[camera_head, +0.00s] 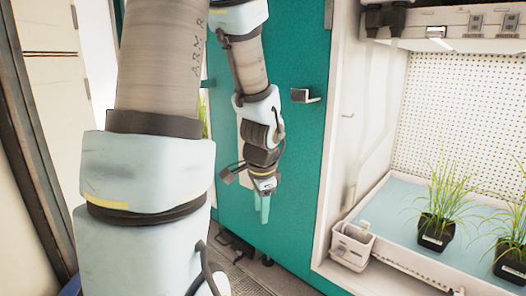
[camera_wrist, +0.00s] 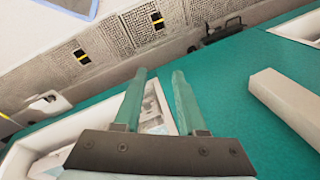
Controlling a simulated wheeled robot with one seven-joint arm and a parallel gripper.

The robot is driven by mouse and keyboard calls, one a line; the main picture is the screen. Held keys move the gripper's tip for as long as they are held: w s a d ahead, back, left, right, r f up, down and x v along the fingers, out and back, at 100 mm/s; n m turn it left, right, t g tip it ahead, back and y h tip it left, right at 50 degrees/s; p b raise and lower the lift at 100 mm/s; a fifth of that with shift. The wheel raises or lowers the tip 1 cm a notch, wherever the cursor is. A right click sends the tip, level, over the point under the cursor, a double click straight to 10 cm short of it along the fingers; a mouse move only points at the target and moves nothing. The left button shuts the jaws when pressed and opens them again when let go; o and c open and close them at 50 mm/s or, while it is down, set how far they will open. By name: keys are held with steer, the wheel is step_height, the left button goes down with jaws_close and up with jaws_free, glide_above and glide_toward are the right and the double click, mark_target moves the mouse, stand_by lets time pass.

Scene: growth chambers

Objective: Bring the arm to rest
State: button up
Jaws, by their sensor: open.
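My arm (camera_head: 160,170) comes down from the top of the head view and bends over to the middle. My gripper (camera_head: 264,208) hangs there in front of a teal door (camera_head: 299,185), with its fingers pointing down. In the wrist view my gripper (camera_wrist: 161,75) shows two teal fingers standing apart with nothing between them. The gripper is open and empty. In the head view the fingers overlap closely, so their gap is hard to see there.
To the right is an open chamber with a pale blue tray (camera_head: 385,240) and potted grass plants (camera_head: 437,225). A small white bin (camera_head: 352,245) hangs at its front left edge. A metal handle (camera_head: 305,96) sticks out from the teal door. A dark-edged frame stands at far left.

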steer(key=s+a+r+n+g, duration=0.15)
steer(key=s+a+n, duration=0.45)
steer(key=n, duration=0.6)
step_height(320, 180, up, 34)
steer(key=p, duration=3.3)
steer(key=shift+s+n+p, duration=0.25)
steer(key=shift+n+p, duration=0.05)
